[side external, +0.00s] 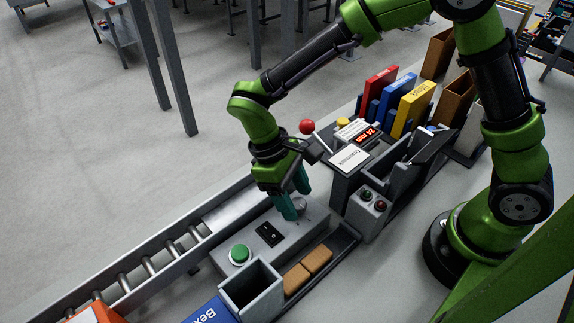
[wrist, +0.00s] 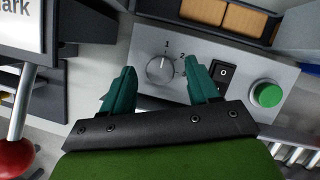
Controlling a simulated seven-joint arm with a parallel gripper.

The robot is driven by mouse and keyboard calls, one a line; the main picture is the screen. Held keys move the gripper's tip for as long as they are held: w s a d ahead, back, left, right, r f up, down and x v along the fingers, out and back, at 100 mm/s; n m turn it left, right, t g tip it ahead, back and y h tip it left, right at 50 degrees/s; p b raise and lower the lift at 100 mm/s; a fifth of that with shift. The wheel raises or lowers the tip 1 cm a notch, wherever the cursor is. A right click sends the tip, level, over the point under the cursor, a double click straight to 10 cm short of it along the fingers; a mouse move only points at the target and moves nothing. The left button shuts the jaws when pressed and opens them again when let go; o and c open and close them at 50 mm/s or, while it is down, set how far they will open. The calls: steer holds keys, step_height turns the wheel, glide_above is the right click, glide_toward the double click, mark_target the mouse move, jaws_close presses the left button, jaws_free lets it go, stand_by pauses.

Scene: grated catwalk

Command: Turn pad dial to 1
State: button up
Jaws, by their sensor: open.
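The pad dial (wrist: 160,70) is a round grey knob on a light grey panel (wrist: 143,42). In the wrist view the printed numbers 1 and 2 show at its upper right, with another mark below them partly hidden by a finger. A pale line on the knob appears to point up, near the 1. My gripper (wrist: 159,76) is open, with one teal finger on each side of the dial in the picture and a gap around it. In the side view my gripper (side external: 297,202) points down at the dial (side external: 301,206), which is partly hidden; contact cannot be told.
A black rocker switch (side external: 269,234) and a green button (side external: 240,253) sit on the same panel. A red-knobbed lever (side external: 307,127) stands behind my gripper. A roller conveyor (side external: 172,249) runs alongside, and a tray holds brown blocks (side external: 307,270).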

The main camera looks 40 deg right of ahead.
steer(key=v, duration=1.7)
steer(key=shift+s+f, duration=0.1)
steer(key=s+d+r+m+t+y, duration=0.1)
steer(key=s+d+m+t, duration=0.3)
steer(key=d, duration=0.5)
steer(key=s+d+r+m+t+y, duration=0.1)
steer(key=s+d+m+t+y, duration=0.1)
steer(key=s+d+m+t, duration=0.2)
steer(key=s+d+t, duration=0.3)
steer(key=d, duration=0.3)
steer(key=shift+s+r+m+y, duration=0.25)
steer(key=shift+s+m+y, duration=0.05)
steer(key=shift+s+y, duration=0.1)
